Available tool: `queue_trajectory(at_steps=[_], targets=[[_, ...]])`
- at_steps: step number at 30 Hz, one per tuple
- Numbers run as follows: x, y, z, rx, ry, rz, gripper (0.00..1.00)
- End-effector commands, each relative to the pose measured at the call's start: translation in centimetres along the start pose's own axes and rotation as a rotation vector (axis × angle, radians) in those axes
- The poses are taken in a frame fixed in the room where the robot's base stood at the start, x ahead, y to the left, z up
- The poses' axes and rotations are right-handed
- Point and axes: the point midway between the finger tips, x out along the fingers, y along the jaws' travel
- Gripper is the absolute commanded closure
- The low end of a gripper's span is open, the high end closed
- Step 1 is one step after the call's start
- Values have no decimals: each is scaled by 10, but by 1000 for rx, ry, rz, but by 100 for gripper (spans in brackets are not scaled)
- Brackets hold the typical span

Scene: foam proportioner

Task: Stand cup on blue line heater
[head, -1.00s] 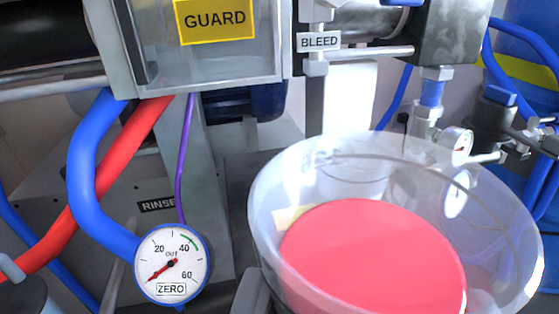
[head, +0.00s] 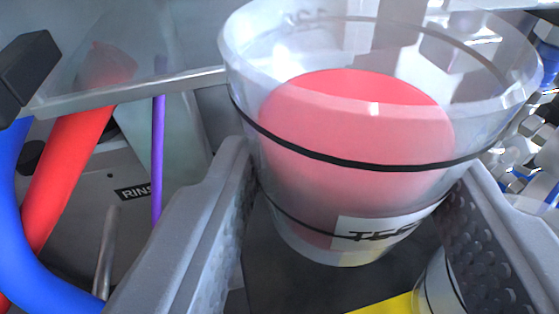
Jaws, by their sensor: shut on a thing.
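The clear cup (head: 345,165) holds a pink-red liquid and has black rings and a white label with partly readable lettering. It fills the upper middle and right of the head view and looks near upright. My gripper (head: 350,195) is shut on the cup, with one grey finger on its left side and one on its right. I cannot pick out the blue line heater for certain in this view. The cup hides much of what lies behind it.
A red hose (head: 62,165), a thick blue hose (head: 22,245) and a thin purple line (head: 158,160) run down the left. A metal bar (head: 140,92) crosses behind the cup. Metal fittings (head: 525,130) crowd the right. A yellow patch (head: 385,305) shows below the cup.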

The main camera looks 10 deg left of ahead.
Motion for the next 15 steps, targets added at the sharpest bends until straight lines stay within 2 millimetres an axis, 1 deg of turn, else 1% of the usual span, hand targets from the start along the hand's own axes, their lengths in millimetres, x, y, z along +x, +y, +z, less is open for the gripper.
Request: queue_trajectory(at_steps=[1,4,6,13,15], targets=[[10,-5,-1,-4,3,-4,79],[24,-11,-4,-2,4,-3,79],[24,-8,9,1,1,0,79],[25,-7,21,0,1,1,79],[27,-7,28,0,0,1,79]])
